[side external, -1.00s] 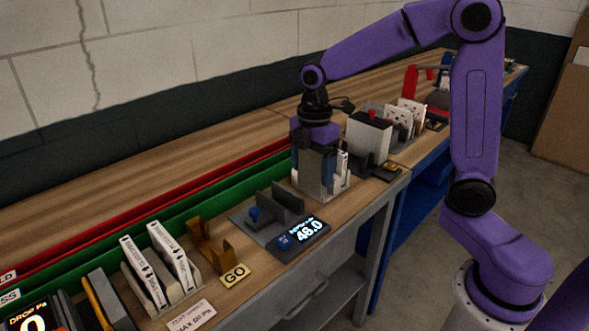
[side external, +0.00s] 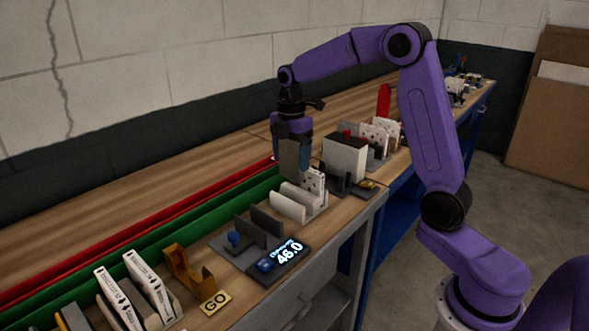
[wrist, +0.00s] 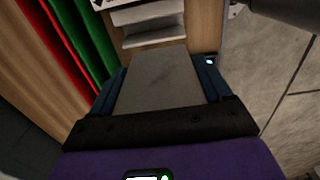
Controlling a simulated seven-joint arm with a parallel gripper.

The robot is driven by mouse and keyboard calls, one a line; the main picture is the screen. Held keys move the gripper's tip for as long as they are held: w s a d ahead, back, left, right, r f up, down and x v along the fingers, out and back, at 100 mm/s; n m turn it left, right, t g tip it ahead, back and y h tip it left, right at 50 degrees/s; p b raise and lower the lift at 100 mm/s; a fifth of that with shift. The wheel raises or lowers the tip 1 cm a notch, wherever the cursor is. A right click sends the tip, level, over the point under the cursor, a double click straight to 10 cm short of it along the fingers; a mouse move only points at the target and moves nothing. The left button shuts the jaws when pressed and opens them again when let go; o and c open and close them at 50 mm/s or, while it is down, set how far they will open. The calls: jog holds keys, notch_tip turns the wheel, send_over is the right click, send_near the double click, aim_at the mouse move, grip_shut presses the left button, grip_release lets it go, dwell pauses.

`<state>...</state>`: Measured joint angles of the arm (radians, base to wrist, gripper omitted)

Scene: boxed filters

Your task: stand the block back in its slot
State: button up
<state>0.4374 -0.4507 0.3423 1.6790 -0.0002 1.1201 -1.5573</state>
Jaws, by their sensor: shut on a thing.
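My gripper (side external: 292,165) is shut on a plain grey block (side external: 288,155), which hangs upright between its blue fingers. In the wrist view the grey block (wrist: 160,82) fills the space between the fingers. A pale slotted rack (side external: 288,208) stands on the bench just in front of and below the block, and it also shows in the wrist view (wrist: 152,22).
A dark-sided white box (side external: 345,155) stands close to the right of the rack. Green (side external: 150,237) and red (side external: 110,238) channels run behind.

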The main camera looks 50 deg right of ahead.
jog(key=shift+w+d+f, duration=0.1)
jog(key=shift+w+d, duration=0.55)
jog(key=shift+d, duration=0.3)
send_near(292, 191)
jog(key=shift+s+a+f, duration=0.6)
jog(key=shift+s+a, duration=0.25)
jog(key=shift+a, duration=0.05)
jog(key=shift+f, duration=3.5)
dwell(1.2)
jog(key=o, duration=1.5)
jog(key=shift+c, duration=0.2)
